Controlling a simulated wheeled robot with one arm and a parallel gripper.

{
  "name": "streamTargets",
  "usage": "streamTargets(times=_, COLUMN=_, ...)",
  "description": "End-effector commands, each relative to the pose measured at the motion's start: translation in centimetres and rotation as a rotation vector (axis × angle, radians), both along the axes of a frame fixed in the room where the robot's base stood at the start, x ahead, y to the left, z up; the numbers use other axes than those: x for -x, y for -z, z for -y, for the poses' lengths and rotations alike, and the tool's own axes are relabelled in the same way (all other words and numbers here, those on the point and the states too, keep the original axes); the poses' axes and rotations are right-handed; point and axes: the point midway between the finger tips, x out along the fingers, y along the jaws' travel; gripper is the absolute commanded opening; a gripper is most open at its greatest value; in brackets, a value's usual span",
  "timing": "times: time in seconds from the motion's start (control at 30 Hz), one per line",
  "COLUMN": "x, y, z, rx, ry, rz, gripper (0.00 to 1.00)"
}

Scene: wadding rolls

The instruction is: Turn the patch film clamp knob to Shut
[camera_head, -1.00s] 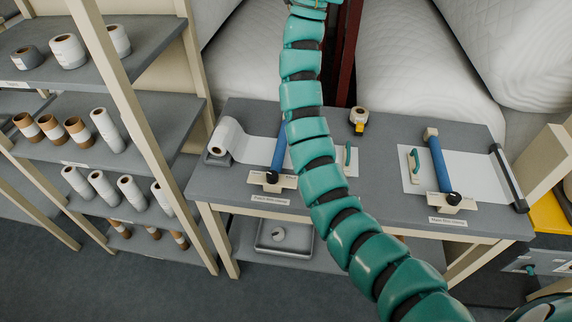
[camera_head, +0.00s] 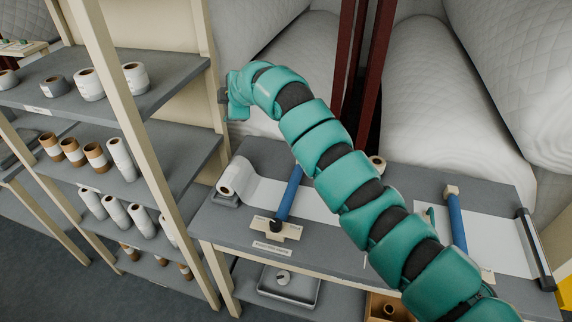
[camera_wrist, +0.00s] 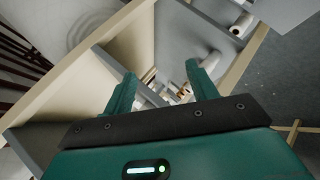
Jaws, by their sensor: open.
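Two blue clamp bars with white paper or film under them are on the grey bench (camera_head: 222,222). The left clamp bar (camera_head: 290,194) has a black knob (camera_head: 276,225) at its near end on a cream plate, with a label (camera_head: 272,248) too small to read. The right clamp bar (camera_head: 457,222) shows, but its knob and label are hidden behind my arm. I cannot tell which is the patch film clamp. My gripper (camera_wrist: 160,72) is open and empty, its fingers towards the shelves in the wrist view. In the head view it is high beside the shelf post, well above and left of the left knob.
A shelf rack (camera_head: 140,178) with several rolls stands close left of the bench, its post near my gripper. A white roll (camera_head: 235,177) lies at the bench's left end. Big quilted rolls (camera_head: 440,90) and dark red posts stand behind.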

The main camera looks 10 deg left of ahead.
Motion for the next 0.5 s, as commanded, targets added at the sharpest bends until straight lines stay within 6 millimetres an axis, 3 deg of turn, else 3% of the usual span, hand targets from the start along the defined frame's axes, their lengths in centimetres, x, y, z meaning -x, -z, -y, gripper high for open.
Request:
streamTargets(times=0.03, x=1.3, y=2.9, z=0.9, rx=0.112, ry=-0.038, rz=-0.05, gripper=0.57)
streamTargets(times=0.1, x=3.1, y=6.5, z=2.8, rx=0.265, ry=-0.098, rz=-0.119, gripper=0.57)
streamTargets(times=0.2, x=5.7, y=10.3, z=6.0, rx=0.467, ry=-0.197, rz=-0.218, gripper=0.57)
streamTargets(times=0.33, x=9.0, y=12.8, z=9.8, rx=0.667, ry=-0.336, rz=-0.326, gripper=0.57)
streamTargets(times=0.5, x=11.7, y=13.9, z=13.0, rx=0.819, ry=-0.496, rz=-0.406, gripper=0.57)
